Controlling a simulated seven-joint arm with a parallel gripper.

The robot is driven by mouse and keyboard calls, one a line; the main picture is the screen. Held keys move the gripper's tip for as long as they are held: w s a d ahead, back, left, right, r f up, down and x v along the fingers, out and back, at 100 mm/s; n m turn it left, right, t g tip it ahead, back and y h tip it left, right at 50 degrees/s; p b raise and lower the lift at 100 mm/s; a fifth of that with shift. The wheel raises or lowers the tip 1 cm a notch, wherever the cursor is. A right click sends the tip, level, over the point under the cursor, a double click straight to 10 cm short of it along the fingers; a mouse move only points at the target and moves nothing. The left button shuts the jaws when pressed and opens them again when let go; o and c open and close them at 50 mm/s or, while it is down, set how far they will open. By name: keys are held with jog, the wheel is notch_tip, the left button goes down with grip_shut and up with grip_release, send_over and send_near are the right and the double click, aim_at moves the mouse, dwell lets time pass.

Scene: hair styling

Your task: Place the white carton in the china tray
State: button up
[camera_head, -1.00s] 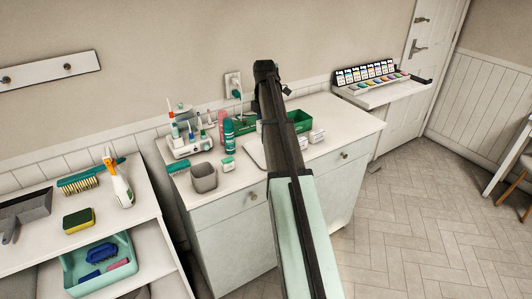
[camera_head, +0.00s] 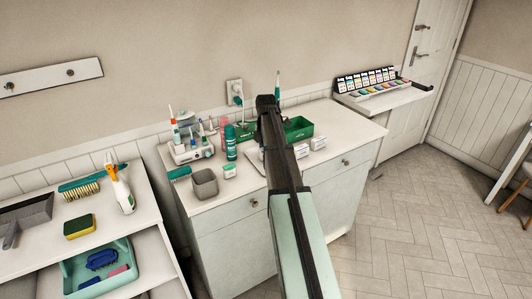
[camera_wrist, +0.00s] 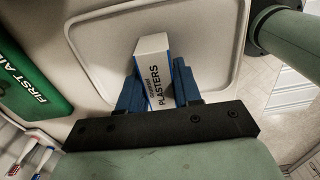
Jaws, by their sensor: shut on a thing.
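The white carton (camera_wrist: 153,65), printed with "PLASTERS" and blue at its edges, is held between the blue fingers of my gripper (camera_wrist: 156,88) in the wrist view. The pale china tray (camera_wrist: 95,45) with a raised rim lies beneath it. Whether the carton touches the tray's floor I cannot tell. In the head view the tray (camera_head: 254,161) shows only as a sliver beside my arm on the cabinet top. My arm hides the gripper and the held carton there.
A green first aid box (camera_wrist: 22,80) lies left of the tray. A green can (camera_head: 231,143) and a grey cup (camera_head: 204,183) stand left. The cabinet's right end is clear.

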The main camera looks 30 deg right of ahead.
jog(key=shift+f, duration=0.3)
jog(key=o, duration=1)
jog(key=shift+r, duration=0.1)
notch_tip(320, 180, up, 12)
jog(key=shift+r, duration=0.1)
dwell(0.3)
